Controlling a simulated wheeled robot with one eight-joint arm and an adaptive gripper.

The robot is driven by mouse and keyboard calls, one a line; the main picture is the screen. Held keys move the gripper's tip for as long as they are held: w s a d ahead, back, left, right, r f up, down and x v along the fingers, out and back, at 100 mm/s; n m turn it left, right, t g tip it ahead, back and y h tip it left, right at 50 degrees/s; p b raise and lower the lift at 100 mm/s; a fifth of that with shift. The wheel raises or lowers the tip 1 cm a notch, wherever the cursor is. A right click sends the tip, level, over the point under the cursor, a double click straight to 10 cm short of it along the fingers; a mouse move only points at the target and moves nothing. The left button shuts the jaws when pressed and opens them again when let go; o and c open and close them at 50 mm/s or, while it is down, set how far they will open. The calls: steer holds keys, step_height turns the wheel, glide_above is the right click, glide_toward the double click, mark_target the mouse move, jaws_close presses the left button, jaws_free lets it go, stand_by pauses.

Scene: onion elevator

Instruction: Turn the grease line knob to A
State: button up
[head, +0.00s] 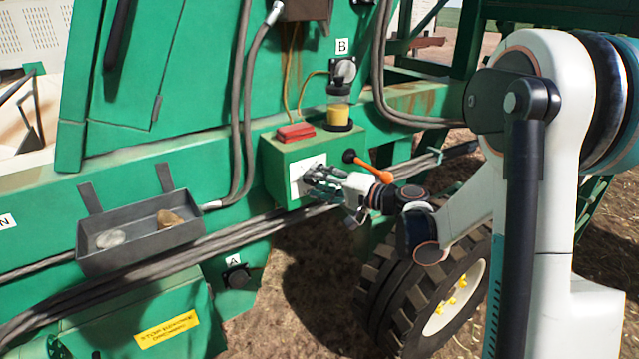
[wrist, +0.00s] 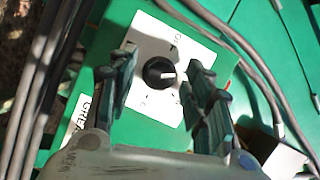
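The grease line knob (wrist: 159,73) is a round black dial on a white plate (wrist: 152,45). Its white pointer mark points right in the wrist view. Small marks surround it on the plate, too small to read. My gripper (wrist: 160,80) is open, with one finger on each side of the knob and visible gaps between. In the head view my gripper (head: 328,180) is in front of the white plate (head: 305,170) on the green box (head: 285,160) and hides the knob. A partly covered label (wrist: 78,118) begins "GREA".
A red block (head: 296,132) and a yellow grease cup (head: 339,112) are above. Ports marked A (head: 236,277) and B (head: 344,72), a grey tray (head: 140,245), hoses and a tyre (head: 425,295) are around.

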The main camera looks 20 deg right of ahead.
steer(key=v, duration=1.2)
steer(key=shift+a, duration=0.15)
